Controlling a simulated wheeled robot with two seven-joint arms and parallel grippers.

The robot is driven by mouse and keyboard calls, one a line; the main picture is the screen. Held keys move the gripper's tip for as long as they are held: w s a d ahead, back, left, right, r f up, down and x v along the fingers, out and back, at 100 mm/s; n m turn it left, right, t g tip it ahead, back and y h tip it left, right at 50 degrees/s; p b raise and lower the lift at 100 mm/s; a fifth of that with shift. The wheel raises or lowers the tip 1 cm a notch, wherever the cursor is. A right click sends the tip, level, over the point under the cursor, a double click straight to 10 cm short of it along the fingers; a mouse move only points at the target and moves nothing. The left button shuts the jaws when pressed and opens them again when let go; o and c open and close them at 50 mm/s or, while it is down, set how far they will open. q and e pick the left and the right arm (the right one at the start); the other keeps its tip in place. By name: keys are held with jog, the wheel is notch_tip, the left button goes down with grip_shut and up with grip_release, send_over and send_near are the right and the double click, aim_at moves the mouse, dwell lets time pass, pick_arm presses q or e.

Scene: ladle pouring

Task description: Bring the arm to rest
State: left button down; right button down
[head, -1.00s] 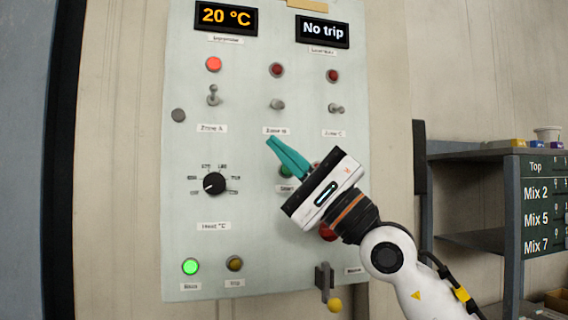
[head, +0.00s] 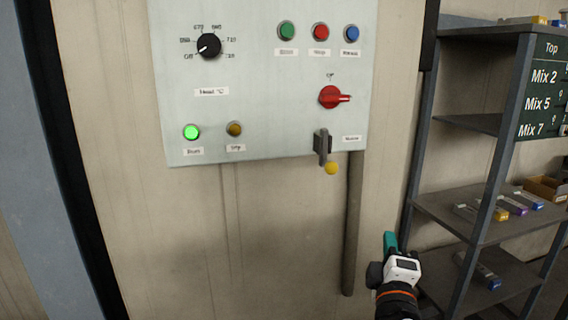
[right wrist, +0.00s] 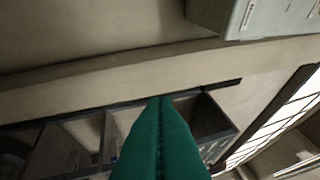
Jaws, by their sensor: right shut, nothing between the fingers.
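My right gripper (head: 390,240) is low at the lower right of the head view, below the control panel (head: 260,110) and apart from it. Its teal fingers point up and hold nothing. In the right wrist view the two fingers (right wrist: 160,110) lie together, shut. The panel shows a black heat dial (head: 209,45), a red rotary switch (head: 330,97) with its handle pointing right, and a lit green lamp (head: 191,132). My left gripper is not in view.
A dark shelf rack (head: 470,125) stands at the right, close to my right gripper, with small boxes (head: 545,188) and labelled trays on it. A vertical conduit (head: 352,225) runs down the wall below the panel. The wall left of the conduit is clear.

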jog(key=s+d+f+m+g, duration=0.1)
jog(key=s+f+m+g, duration=0.2)
jog(key=f, duration=0.4)
jog(key=s+d+f+m+g+y, duration=0.1)
jog(key=s+f+m+g, duration=0.15)
jog(key=s+f, duration=0.4)
jog(key=s+d+f+m+g, duration=0.15)
jog(key=s+f+g, duration=0.25)
jog(key=f, duration=0.4)
jog(key=s+a+f+m+g+y, duration=0.25)
jog(key=s+f+g, duration=0.2)
jog(key=s, duration=0.45)
jog(key=s+a+f+m+g+y, duration=0.1)
jog(key=s+f+m+g, duration=0.2)
jog(key=s+f, duration=0.45)
notch_tip(320, 180, down, 24)
jog(key=s, duration=0.3)
jog(key=s+d+f+n+g, duration=0.1)
jog(key=s+d+f+g, duration=0.1)
jog(key=s+f, duration=1.4)
jog(key=shift+s+d, duration=0.15)
jog(key=shift+d, duration=0.5)
